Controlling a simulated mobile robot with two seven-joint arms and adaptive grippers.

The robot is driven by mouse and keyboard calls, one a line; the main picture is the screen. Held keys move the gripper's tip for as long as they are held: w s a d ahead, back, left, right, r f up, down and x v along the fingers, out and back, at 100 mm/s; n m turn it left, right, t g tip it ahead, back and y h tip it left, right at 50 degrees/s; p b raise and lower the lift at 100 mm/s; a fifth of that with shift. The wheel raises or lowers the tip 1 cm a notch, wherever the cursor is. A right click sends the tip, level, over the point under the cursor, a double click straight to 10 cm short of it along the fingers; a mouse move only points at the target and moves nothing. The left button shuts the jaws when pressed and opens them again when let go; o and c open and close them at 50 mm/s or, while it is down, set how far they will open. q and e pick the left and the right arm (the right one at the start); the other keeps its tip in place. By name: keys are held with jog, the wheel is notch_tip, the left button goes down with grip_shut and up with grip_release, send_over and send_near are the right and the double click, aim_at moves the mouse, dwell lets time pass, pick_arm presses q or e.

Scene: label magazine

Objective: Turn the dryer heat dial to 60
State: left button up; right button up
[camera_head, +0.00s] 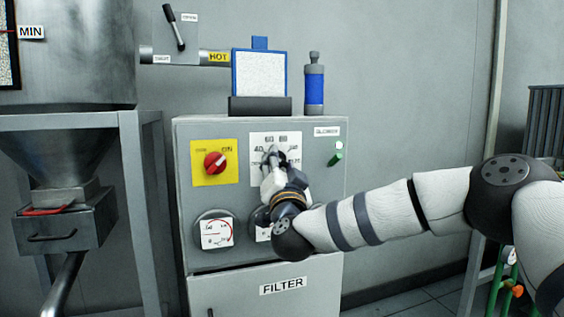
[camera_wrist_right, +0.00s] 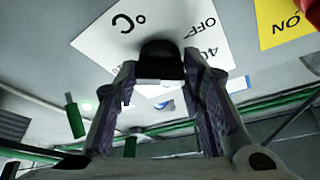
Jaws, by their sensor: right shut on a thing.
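The dryer cabinet (camera_head: 308,225) carries a white dial plate (camera_head: 288,141) with 40, 60 and 80 among its marks. My right gripper (camera_head: 271,158) is in front of this plate, and its arm comes in from the right. In the right wrist view the gripper (camera_wrist_right: 160,85) is shut on the black heat dial (camera_wrist_right: 162,58), one finger on each side. The plate (camera_wrist_right: 110,35) there shows "°C", "OFF" and part of "40". The dial is mostly hidden in the head view, and I cannot tell which mark it points to. My left gripper is not in view.
A red rotary switch (camera_head: 215,163) on a yellow plate (camera_head: 201,177) sits left of the dial. A round gauge (camera_head: 216,233) is below it, and another is partly hidden by my wrist. A green button (camera_head: 337,157) is to the right. A hopper (camera_head: 66,150) stands at the left.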

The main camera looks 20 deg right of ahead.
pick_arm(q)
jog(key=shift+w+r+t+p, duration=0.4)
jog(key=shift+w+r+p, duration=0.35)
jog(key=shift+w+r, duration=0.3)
pick_arm(e)
jog(key=shift+a+r+m+g+h, duration=0.1)
jog(key=shift+m+g+h, duration=0.3)
jog(key=shift+m, duration=1)
jog(key=shift+r+m+g+h, duration=0.1)
jog(key=shift+m+g+h, duration=0.35)
jog(key=shift+m, duration=0.95)
jog(key=shift+a+m+g+h, duration=0.1)
jog(key=shift+m+g+h, duration=0.3)
jog(key=shift+m, duration=1)
jog(key=o, duration=1.1)
jog(key=shift+o, duration=0.2)
jog(key=v, duration=1.2)
jog(key=shift+r, duration=0.2)
jog(key=shift+g, duration=0.25)
